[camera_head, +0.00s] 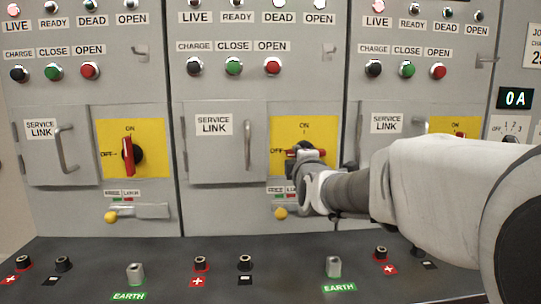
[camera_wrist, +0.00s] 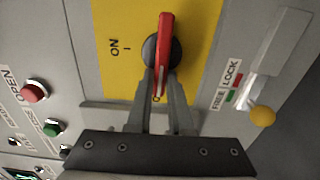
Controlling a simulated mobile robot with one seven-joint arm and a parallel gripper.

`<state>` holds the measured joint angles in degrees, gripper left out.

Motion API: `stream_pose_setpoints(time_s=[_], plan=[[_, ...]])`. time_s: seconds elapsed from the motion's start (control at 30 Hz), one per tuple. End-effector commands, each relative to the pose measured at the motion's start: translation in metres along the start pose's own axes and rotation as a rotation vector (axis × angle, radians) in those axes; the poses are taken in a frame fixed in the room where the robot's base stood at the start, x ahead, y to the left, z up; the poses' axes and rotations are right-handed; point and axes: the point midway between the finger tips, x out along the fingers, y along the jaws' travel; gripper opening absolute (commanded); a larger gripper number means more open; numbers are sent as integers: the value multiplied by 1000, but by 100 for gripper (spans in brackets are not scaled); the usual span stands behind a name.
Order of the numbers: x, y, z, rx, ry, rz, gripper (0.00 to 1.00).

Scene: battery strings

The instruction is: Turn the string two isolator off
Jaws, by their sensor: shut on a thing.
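The string two isolator is the middle panel's switch, with a red handle (camera_head: 303,151) on a yellow plate (camera_head: 325,128). The handle lies level there, along the OFF mark at its left. In the wrist view the red handle (camera_wrist: 165,40) stands upright in the picture, at right angles to the ON mark. My gripper (camera_wrist: 161,84) is shut on the lower part of the handle. In the head view my gripper (camera_head: 313,163) covers part of the switch and plate. The lock slider with its yellow knob (camera_head: 281,213) is just below; it also shows in the wrist view (camera_wrist: 262,117).
The left panel's isolator handle (camera_head: 128,156) is upright, toward ON. My arm hides most of the right panel's isolator. A service link door (camera_head: 212,160) with a handle is left of the middle switch. A dark ledge (camera_head: 100,260) with terminals and earth posts runs below.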

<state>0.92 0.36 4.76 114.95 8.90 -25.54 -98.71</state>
Motion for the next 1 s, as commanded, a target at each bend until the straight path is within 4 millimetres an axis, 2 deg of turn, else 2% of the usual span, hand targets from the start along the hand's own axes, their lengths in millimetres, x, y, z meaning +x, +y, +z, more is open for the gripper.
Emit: stream_pose_setpoints(time_s=[0.37,0.4,0.53,0.87,1.0], plan=[[0,2,0,-6,0,5,0],[0,2,0,-6,-1,4,26],[0,1,0,-5,0,3,49],[-2,1,0,-4,0,1,49],[-13,2,0,-4,0,2,49]])
